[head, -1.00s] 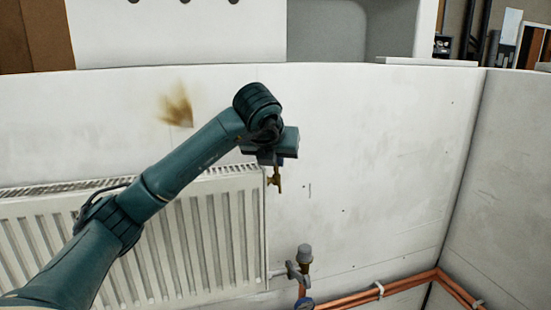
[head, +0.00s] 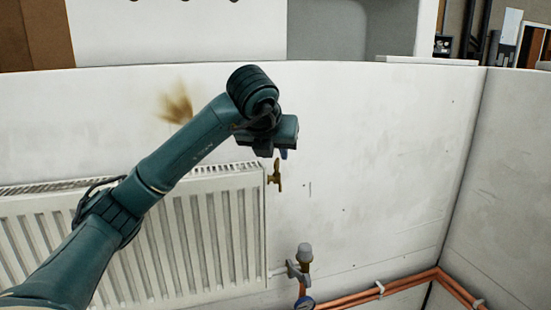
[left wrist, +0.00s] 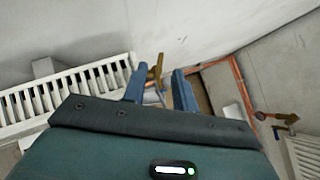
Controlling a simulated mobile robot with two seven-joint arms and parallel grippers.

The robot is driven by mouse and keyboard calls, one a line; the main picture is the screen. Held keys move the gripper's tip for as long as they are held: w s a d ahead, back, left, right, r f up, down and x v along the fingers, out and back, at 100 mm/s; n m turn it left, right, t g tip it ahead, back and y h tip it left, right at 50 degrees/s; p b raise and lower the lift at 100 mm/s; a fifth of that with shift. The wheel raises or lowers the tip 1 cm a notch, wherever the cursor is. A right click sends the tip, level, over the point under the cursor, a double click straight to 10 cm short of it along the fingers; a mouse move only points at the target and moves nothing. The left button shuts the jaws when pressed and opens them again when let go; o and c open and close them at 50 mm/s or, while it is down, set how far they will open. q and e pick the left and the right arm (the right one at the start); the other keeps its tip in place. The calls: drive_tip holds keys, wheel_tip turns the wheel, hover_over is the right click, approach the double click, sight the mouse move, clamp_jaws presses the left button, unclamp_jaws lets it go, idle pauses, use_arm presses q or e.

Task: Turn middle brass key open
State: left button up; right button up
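A brass key (head: 275,176) sits at the upper right end of the white radiator (head: 205,235). In the head view my left gripper (head: 283,154) is just above the key, with a small gap between them; its fingers are mostly hidden by the wrist. In the left wrist view the blue fingers of the left gripper (left wrist: 160,78) are apart. The brass key (left wrist: 154,74) shows between them in the picture, nearer the left finger, and I see no contact. My right gripper is not in view.
A grey-capped valve (head: 305,255) and copper pipes (head: 400,289) are low on the wall, right of the radiator. The wrist view shows another brass fitting (left wrist: 282,118) by a second radiator (left wrist: 305,152). The wall right of the key is clear.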

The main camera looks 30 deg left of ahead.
use_arm(q)
drive_tip(key=v, duration=0.9)
drive_tip(key=shift+s+d+r+p, duration=0.2)
drive_tip(key=shift+s+r+p, duration=0.05)
drive_tip(key=shift+p, duration=0.1)
drive_tip(key=shift+f, duration=0.1)
